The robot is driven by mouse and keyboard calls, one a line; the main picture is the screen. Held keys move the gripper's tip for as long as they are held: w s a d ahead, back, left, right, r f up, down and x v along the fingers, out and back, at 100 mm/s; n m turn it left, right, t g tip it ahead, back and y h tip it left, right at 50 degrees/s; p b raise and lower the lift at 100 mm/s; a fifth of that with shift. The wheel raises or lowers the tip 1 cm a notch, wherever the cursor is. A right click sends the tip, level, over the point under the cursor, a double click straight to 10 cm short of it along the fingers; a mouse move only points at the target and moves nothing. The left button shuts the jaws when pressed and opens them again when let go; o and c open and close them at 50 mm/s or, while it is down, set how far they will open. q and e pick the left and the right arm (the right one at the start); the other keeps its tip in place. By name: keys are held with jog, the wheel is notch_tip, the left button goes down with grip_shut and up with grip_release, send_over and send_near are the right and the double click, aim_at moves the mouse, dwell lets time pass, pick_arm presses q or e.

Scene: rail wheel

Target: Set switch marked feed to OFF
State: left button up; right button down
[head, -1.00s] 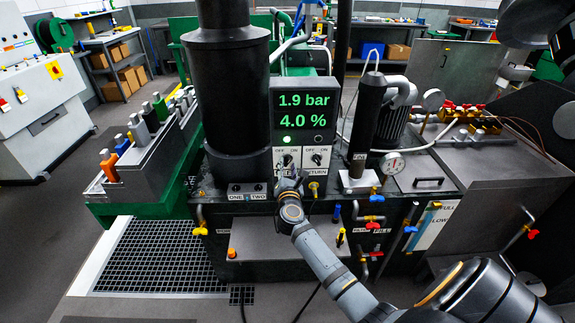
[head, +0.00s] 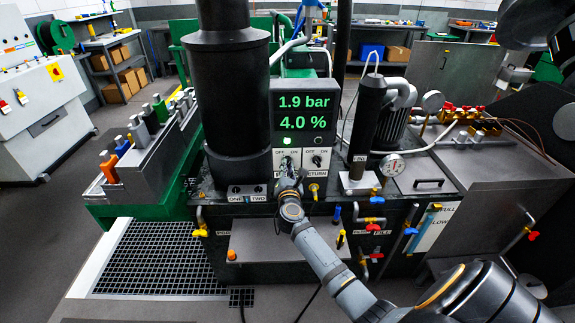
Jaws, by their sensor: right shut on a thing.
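The feed switch (head: 287,161) is the left of two rotary switches under the green display, with OFF and ON printed above it. Its name label is hidden behind my right gripper. My right gripper (head: 288,170) reaches up from below and is shut on the switch's knob. The fingers cover most of the knob, so I cannot tell exactly which way it points. My left gripper is not in view.
The return switch (head: 317,160) is close on the right, with its own OFF and ON marks. The display (head: 304,112) above reads 1.9 bar and 4.0 %. A black cylinder (head: 233,100) stands close on the left. A yellow valve (head: 314,188) is just below right.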

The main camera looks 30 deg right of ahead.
jog(key=shift+n+p, duration=1.25)
jog(key=shift+n, duration=1.05)
jog(key=n+p, duration=0.2)
jog(key=n, duration=0.2)
jog(key=shift+p, duration=0.35)
